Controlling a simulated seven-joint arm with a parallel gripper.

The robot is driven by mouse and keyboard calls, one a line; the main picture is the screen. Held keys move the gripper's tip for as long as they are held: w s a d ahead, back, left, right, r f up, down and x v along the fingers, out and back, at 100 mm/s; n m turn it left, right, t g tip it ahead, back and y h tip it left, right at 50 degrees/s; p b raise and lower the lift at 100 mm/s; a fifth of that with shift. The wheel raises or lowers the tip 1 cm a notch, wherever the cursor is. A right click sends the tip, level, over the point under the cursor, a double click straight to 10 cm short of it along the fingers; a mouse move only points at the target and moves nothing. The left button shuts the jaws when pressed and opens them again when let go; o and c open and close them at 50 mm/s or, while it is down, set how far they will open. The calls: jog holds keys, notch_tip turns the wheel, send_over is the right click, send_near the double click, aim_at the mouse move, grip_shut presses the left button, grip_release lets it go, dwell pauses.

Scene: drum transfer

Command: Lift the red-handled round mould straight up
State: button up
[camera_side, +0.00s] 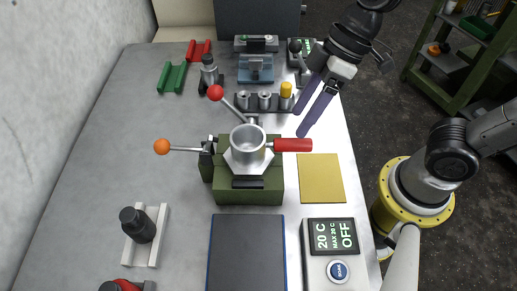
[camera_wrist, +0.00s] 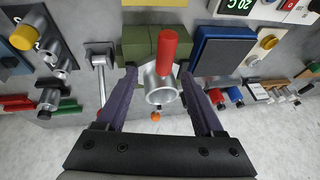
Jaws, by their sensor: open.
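The round mould (camera_side: 248,150) is a silver open cylinder with a red handle (camera_side: 293,145) pointing right in the side view. It sits upright on the green fixture (camera_side: 249,190). In the wrist view the mould (camera_wrist: 160,95) lies ahead of my gripper, with its red handle (camera_wrist: 168,48) toward the top of the picture. My gripper (camera_side: 304,122) has two long purple fingers, spread apart and empty, above and to the right of the mould in the side view. In the wrist view my gripper's fingers (camera_wrist: 168,84) appear on either side of the mould, without visible contact.
An orange-knobbed lever (camera_side: 162,147) sticks out left of the fixture, and a red-knobbed lever (camera_side: 216,92) rises behind it. A rack (camera_side: 250,108) with metal cylinders stands behind. A yellow mat (camera_side: 321,178) lies clear at right; a dark blue-edged pad (camera_side: 246,250) lies in front.

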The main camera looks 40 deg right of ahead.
aim_at(288, 140)
jog(key=shift+s+a+x, duration=0.1)
jog(key=shift+x, duration=1.9)
jog(key=shift+s+a+x, duration=0.15)
jog(key=shift+x, duration=1.85)
jog(key=shift+r, duration=0.1)
jog(key=shift+c, duration=0.2)
grip_shut()
jog(key=shift+r, duration=0.1)
